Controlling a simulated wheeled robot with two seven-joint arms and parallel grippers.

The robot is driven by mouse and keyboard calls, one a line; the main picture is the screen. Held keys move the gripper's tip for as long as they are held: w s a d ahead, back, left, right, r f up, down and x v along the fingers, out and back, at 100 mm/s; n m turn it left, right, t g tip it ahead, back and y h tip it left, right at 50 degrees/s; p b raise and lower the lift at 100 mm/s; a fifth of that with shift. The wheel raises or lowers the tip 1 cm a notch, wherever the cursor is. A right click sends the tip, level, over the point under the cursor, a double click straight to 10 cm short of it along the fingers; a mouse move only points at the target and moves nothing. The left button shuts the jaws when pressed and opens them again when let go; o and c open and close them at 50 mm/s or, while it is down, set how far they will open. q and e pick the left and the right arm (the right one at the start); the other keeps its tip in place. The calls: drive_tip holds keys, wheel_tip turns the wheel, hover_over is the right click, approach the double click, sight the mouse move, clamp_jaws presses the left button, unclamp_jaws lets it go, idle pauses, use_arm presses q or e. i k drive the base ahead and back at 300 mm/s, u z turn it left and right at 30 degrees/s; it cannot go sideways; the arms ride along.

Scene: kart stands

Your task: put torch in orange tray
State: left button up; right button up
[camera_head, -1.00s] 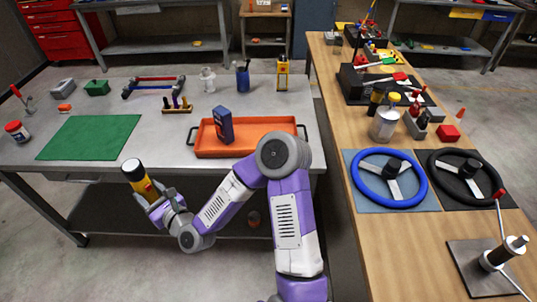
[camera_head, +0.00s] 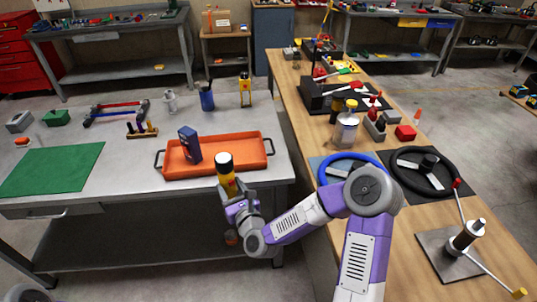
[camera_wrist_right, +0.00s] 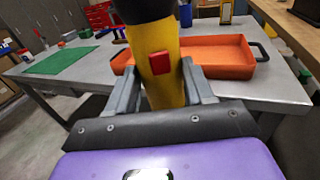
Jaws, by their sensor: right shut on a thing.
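The torch (camera_head: 226,173) is yellow with a black head and a red button. My right gripper (camera_head: 236,193) is shut on it and holds it upright, just in front of the table's front edge in the head view. In the right wrist view the torch (camera_wrist_right: 160,62) stands between the fingers of the right gripper (camera_wrist_right: 160,90). The orange tray (camera_head: 245,158) lies on the grey table behind the torch. It also shows in the right wrist view (camera_wrist_right: 225,70), partly hidden by the torch. My left gripper is not in view.
A dark blue box (camera_head: 189,144) stands in the tray's left part; the tray's right part is bare. A green mat (camera_head: 50,170) lies at the table's left. A wooden bench (camera_head: 310,115) with steering wheels stands to the right, across a gap.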

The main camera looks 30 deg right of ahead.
sight(238, 159)
drive_tip(key=z, duration=0.7)
drive_tip(key=i, duration=1)
